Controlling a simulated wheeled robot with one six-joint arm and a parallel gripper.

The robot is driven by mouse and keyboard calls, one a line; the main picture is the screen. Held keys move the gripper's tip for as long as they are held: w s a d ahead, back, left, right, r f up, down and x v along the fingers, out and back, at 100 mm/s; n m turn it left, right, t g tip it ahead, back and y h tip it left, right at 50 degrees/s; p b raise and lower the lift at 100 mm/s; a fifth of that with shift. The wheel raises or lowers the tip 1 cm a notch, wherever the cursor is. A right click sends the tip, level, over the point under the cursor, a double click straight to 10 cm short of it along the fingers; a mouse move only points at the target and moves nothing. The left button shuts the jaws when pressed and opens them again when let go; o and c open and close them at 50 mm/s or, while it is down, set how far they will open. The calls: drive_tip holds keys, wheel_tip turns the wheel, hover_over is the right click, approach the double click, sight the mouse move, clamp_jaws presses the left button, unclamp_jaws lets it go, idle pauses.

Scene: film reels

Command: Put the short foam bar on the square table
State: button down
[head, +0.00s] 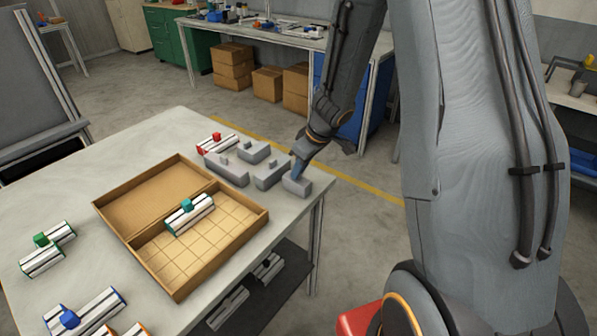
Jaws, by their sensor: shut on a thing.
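The short foam bar (297,187) is a small grey block at the right corner of the near table. My gripper (298,172) reaches down onto it from above and is shut on it. The fingers are small in the view and partly hidden by the wrist. I cannot tell whether the bar touches the tabletop. The near light grey table (95,170) fills the lower left; I cannot tell if it is the square table, as its near part is out of view.
Several larger grey blocks (228,172) stand just left of the bar. An open cardboard box (240,232) with a gridded half lies mid-table, holding a white piece with a teal knob (188,208). White pieces with coloured knobs (45,250) lie around it. A workbench (270,37) stands behind.

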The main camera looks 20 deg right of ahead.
sight(306, 182)
drive_tip(key=shift+f, duration=0.1)
drive_tip(key=c, duration=1.9)
unclamp_jaws()
drive_tip(key=shift+o, duration=0.2)
wheel_tip(306, 182, up, 15)
drive_tip(key=s+d+m+t+h+p, duration=0.1)
drive_tip(key=s+d+m+t+p, duration=0.1)
drive_tip(key=t+p, duration=0.15)
drive_tip(key=s+a+m+g, duration=0.2)
drive_tip(key=s, duration=0.7)
drive_tip(key=s+a+m+g+h, duration=0.1)
drive_tip(key=s+a+m+g, duration=0.1)
drive_tip(key=s, duration=0.8)
drive_tip(key=shift+a+f+m+g+h, duration=0.3)
drive_tip(key=shift+a+f+m+g, duration=0.15)
drive_tip(key=shift+g, duration=0.3)
